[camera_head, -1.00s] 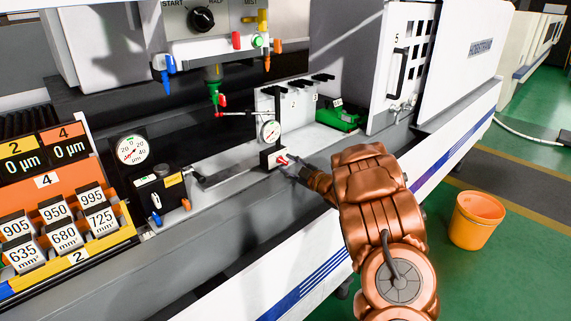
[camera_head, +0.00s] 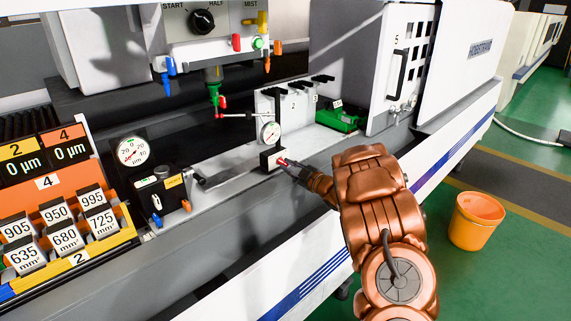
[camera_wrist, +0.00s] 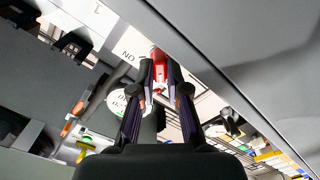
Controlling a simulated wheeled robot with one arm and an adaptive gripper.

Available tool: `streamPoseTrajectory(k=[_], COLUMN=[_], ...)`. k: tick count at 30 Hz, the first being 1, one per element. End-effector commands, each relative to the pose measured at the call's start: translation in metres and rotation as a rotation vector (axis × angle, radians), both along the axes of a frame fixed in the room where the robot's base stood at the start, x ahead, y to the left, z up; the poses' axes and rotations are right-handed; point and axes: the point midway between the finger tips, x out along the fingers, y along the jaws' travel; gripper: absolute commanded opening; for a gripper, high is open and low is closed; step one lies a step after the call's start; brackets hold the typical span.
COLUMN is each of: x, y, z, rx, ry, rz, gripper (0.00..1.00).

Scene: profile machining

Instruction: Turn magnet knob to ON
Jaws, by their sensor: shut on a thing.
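The red magnet knob (camera_head: 283,162) is on the front face of a small dark-and-white block (camera_head: 270,158) at the bed's front edge. In the wrist view the red knob (camera_wrist: 159,70) sits between my fingertips. My gripper (camera_head: 289,166) is shut on it, and it shows in the wrist view (camera_wrist: 160,82) with a finger on each side of the knob. A white label (camera_wrist: 128,55) beside the knob shows letters reading as "NO" in this turned view. The knob's pointing direction is hard to tell.
A dial gauge (camera_head: 270,132) stands just above the block. A black box with a lever (camera_head: 162,193) is to the left, and a green tool (camera_head: 337,120) lies to the right. An orange bucket (camera_head: 476,221) stands on the floor at the right.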

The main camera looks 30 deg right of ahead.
Motion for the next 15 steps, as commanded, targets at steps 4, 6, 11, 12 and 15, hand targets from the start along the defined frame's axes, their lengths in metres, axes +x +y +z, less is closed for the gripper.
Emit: streamPoseTrajectory(k=[4, 6, 11, 12, 15], x=[0.0, 0.0, 0.0, 0.0, -0.0002], y=[0.0, 0.0, 0.0002, 0.0002, 0.0002], z=[0.0028, 0.0025, 0.0016, 0.0015, 0.0013], rx=[0.046, 0.065, 0.114, 0.125, 0.156], ry=[0.011, 0.015, 0.028, 0.031, 0.038], rz=[0.0, 0.0, 0.0, 0.0, 0.0], gripper=[0.0, 0.0, 0.0, 0.0, 0.0])
